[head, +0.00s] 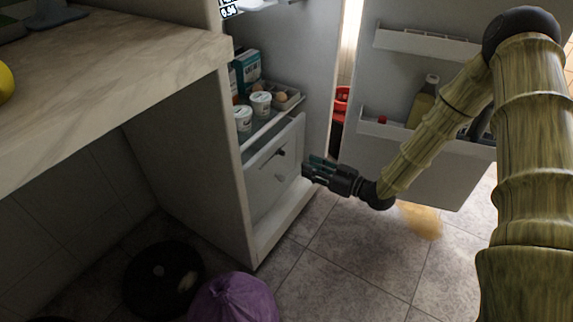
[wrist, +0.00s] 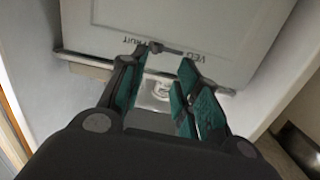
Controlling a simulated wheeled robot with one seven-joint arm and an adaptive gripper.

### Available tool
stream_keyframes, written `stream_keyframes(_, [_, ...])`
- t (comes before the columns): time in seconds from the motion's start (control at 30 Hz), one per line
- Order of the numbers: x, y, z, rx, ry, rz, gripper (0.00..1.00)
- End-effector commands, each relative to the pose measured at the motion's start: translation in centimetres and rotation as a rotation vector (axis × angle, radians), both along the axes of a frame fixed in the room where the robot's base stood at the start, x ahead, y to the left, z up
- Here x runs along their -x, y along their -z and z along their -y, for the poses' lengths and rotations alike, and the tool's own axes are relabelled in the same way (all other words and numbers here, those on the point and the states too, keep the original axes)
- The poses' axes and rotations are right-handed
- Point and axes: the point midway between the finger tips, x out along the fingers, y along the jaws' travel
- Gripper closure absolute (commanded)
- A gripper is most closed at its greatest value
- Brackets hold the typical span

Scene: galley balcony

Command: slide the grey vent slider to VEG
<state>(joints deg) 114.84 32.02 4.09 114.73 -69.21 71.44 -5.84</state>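The vent slider (wrist: 155,47) is a small dark grey knob on a thin track on the drawer front (wrist: 215,25), seen upside down in the wrist view. It sits at the FRUIT end of the track; the VEG label is at the other end, to the right in that view. In the head view the slider (head: 281,152) is a small dark mark high on the drawer front. My gripper (wrist: 156,65) is open, with its fingers apart and the slider just beyond the fingertips, between them. In the head view my gripper (head: 309,169) is at the right side of the drawer.
The fridge door (head: 400,165) stands open on the right. Tubs (head: 261,104) and an egg tray (head: 287,98) are on the shelf above the drawer. A purple bag (head: 233,298) and a black round object (head: 163,280) lie on the floor.

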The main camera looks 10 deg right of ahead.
Motion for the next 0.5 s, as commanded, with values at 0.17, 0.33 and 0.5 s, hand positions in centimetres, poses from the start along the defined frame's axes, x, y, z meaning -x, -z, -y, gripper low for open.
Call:
stream_keyframes(0.17, [-0.7,0.3,0.7,-0.010,-0.021,0.064,0.68])
stream_keyframes(0.33, [-1.0,0.2,0.6,-0.014,-0.028,0.082,0.68])
stream_keyframes(0.5, [-2.2,0.3,-0.6,-0.013,-0.030,0.082,0.68])
